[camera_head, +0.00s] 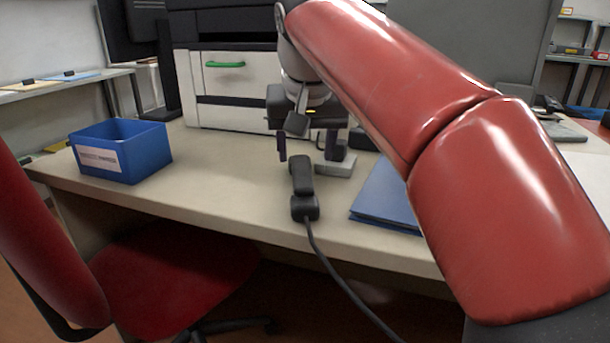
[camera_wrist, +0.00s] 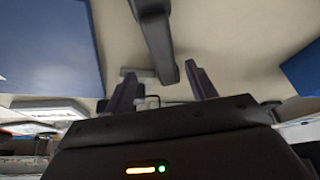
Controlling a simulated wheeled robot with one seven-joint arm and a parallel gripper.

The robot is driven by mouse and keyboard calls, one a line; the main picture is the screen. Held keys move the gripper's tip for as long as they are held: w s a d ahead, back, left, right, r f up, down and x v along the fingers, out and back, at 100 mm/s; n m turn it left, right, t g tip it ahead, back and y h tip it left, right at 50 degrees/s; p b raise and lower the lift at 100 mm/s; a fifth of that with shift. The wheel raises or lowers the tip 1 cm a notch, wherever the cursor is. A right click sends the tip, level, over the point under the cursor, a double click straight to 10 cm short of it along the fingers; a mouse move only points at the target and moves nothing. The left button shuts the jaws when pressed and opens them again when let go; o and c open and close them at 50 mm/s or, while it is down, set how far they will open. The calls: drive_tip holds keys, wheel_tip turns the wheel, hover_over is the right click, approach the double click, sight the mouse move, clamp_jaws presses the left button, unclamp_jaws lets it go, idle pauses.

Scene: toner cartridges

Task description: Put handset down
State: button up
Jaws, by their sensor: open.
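The black handset (camera_head: 303,187) lies on the light desk near its front edge, with its cord running from the near end down over the edge. It also shows at the top of the wrist view (camera_wrist: 156,38). My gripper (camera_head: 310,157) is open and empty, its two fingers apart, just behind the handset. In the wrist view my fingers (camera_wrist: 162,82) point toward the handset's end and do not close around it. A light grey base (camera_head: 334,168) stands on the desk by my right finger, partly hidden by my gripper.
A blue bin (camera_head: 121,151) stands on the desk at left. A blue folder (camera_head: 385,196) lies to the right of the handset. A white printer (camera_head: 235,92) with a green handle stands behind. A red chair (camera_head: 165,275) is in front. The desk between bin and handset is clear.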

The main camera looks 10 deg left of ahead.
sight(302, 170)
drive_tip(key=x, duration=0.2)
drive_tip(key=b+x, duration=0.1)
drive_tip(key=x, duration=0.3)
drive_tip(key=shift+w+a+f+b, duration=0.1)
drive_tip(key=shift+a+f+b, duration=0.1)
drive_tip(key=shift+a+b, duration=0.2)
drive_tip(key=shift+f, duration=0.25)
clamp_jaws()
idle(0.5)
drive_tip(key=shift+r, duration=0.15)
wheel_tip(302, 170, up, 20)
drive_tip(key=p, duration=1.1)
drive_tip(key=shift+r+p, duration=0.15)
drive_tip(key=shift+p, duration=0.25)
